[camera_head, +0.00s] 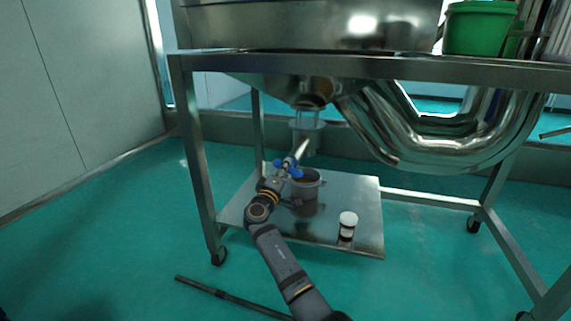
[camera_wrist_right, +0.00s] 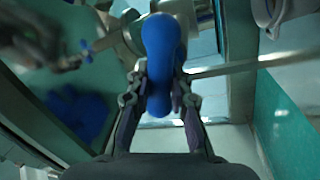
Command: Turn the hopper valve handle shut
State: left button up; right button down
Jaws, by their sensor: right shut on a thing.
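The blue valve handle (camera_head: 290,164) sits below the hopper outlet (camera_head: 308,95), beside a metal pipe piece. In the right wrist view the handle (camera_wrist_right: 163,45) is a rounded blue bar running lengthwise between the fingers. My right gripper (camera_head: 281,170) reaches up to it from below. In the wrist view both fingers of my right gripper (camera_wrist_right: 160,90) close on the lower end of the handle from either side. The gripper hides part of the valve in the head view. The handle's exact turn angle is hard to read. My left gripper is not in view.
A grey bucket (camera_head: 306,196) stands under the outlet on the steel lower shelf (camera_head: 362,195). A white-lidded jar (camera_head: 347,228) stands on the shelf's front right. Frame legs (camera_head: 200,165) flank the space. A curved steel pipe (camera_head: 440,145) hangs at right. A dark rod (camera_head: 225,296) lies in front.

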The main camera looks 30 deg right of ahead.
jog(key=shift+f+n+t+y+p, duration=0.1)
jog(key=shift+n+t+y+p, duration=0.35)
jog(key=shift+n, duration=0.7)
jog(key=shift+f+n+t+y+p, duration=0.15)
jog(key=shift+n+p, duration=0.45)
jog(key=shift+n, duration=0.85)
jog(key=c, duration=1.2)
grip_release()
jog(key=shift+a, duration=0.1)
jog(key=v, duration=1.2)
jog(key=shift+f, duration=0.1)
